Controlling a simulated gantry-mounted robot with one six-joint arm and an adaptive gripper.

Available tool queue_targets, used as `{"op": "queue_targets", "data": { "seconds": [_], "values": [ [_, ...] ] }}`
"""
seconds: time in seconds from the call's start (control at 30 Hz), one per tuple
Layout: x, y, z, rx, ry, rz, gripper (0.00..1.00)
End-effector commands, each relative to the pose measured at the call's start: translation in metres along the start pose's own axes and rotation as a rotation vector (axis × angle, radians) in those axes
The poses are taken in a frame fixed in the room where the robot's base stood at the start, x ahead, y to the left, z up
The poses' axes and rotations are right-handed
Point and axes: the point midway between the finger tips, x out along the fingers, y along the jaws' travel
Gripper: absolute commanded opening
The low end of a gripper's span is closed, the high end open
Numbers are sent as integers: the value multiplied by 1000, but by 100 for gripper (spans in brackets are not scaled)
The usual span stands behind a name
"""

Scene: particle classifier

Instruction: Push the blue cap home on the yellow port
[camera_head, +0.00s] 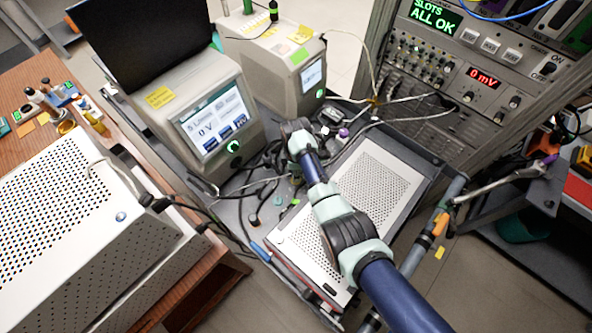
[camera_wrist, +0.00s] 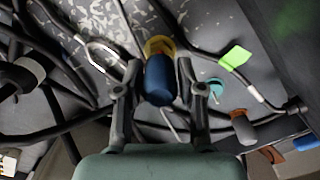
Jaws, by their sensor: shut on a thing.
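The blue cap (camera_wrist: 159,80) is between the two fingers of my gripper (camera_wrist: 159,77) in the wrist view, and the fingers are shut on it. The yellow port (camera_wrist: 159,45) shows as a yellow ring just beyond the far end of the cap. The cap overlaps the ring's lower part in the picture. I cannot tell whether the cap touches the port or how deep it sits. In the head view my arm reaches over the cart toward the grey instruments, and its links hide the cap, the port and the gripper's fingertips.
Black cables (camera_wrist: 75,120) run close on the left of the gripper in the wrist view. A green tag (camera_wrist: 235,58) and a teal ring-shaped part (camera_wrist: 215,87) lie to the right. In the head view a perforated metal case (camera_head: 376,185) lies under my arm, beside the screen instrument (camera_head: 212,118).

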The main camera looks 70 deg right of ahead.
Motion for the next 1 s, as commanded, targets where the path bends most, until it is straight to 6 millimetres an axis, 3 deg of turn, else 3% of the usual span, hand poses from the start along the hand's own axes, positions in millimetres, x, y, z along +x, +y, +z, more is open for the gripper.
{"op": "queue_targets", "data": {
  "seconds": [1.0],
  "values": [
    [22,0,0,0,0,-1,9]
  ]
}}
